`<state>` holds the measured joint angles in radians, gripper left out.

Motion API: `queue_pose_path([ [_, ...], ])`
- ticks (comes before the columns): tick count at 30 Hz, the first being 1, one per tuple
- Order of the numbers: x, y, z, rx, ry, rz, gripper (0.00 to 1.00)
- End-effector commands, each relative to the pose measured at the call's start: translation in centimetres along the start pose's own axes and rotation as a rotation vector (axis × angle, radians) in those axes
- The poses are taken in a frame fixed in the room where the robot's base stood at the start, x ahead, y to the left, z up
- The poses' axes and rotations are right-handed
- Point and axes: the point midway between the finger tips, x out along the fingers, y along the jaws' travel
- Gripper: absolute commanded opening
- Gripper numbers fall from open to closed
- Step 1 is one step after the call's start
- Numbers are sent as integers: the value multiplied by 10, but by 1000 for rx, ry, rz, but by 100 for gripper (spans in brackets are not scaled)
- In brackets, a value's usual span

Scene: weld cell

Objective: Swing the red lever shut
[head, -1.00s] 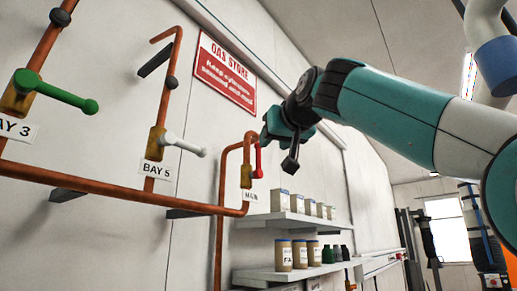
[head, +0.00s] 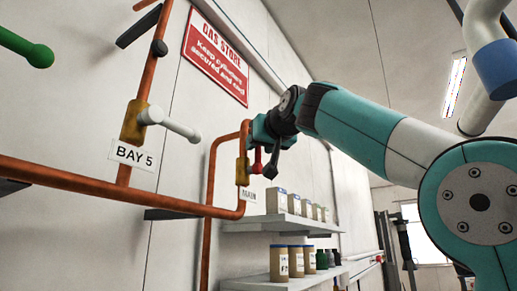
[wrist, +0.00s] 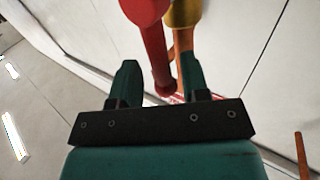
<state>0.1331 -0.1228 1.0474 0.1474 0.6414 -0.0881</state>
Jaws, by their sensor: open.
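The red lever (head: 257,161) is on the brass valve (head: 242,171) of the copper pipe by the MAIN label. My gripper (head: 268,158) is at the lever in the head view, with one dark finger just to its right; the other finger is hard to make out. In the wrist view my gripper (wrist: 160,76) is open, and the red lever (wrist: 149,42) reaches down between its two fingers, nearer the right one. It is not clamped, and contact cannot be told. The brass valve also shows in the wrist view (wrist: 183,13).
A white lever (head: 170,123) on the BAY 5 valve and a green lever (head: 27,46) stand out from the wall at left. Copper pipe (head: 100,184) runs along the wall. Shelves (head: 278,225) with boxes and jars sit below the valve. A red sign (head: 217,54) hangs above.

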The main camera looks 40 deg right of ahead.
Motion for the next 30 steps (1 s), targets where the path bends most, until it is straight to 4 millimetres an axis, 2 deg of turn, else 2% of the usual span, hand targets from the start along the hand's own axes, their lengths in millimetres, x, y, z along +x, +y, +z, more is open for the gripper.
queue_pose_path([
  [13, 6, -7, 0, 0, 1, -15, 42],
  [14, 6, -7, 0, 0, 1, -15, 37],
  [18, 6, -6, 0, 0, 1, -14, 5],
  [19, 6, -6, 0, 0, 1, -13, 0],
  [30, 10, 0, 0, -28, 25, 3, 0],
])
